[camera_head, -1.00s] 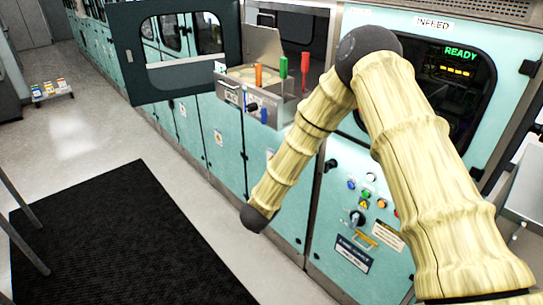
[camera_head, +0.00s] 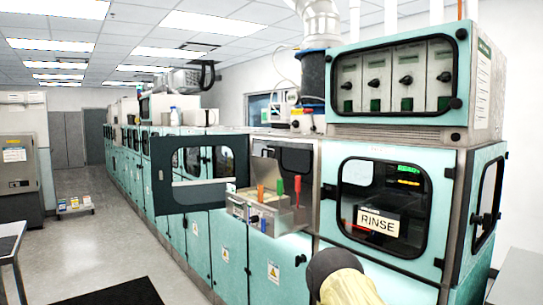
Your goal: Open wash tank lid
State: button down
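An open-topped metal tank unit (camera_head: 285,217) juts from the front of the teal machine line, with a raised metal panel behind it. Orange, green and red handles (camera_head: 280,187) stand up in it. A dark-framed window door (camera_head: 205,195) stands swung open to its left. A module with a closed window door and a RINSE sign (camera_head: 377,220) is to the right. I see no label marking a wash tank, so I cannot tell which lid is its lid. My gripper is out of view; only a sleeved part of my arm shows at the bottom.
Teal cabinets run back along the left. A dark floor mat (camera_head: 118,294) lies at the bottom left, near a table edge (camera_head: 10,240). A low rack (camera_head: 75,206) stands on the floor farther back. The aisle floor between looks clear.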

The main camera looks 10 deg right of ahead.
aim_at(266, 170)
jog(key=u, duration=0.05)
jog(key=k, duration=0.5)
jog(key=z, duration=0.7)
jog(key=i, duration=1.3)
jog(key=u, duration=0.6)
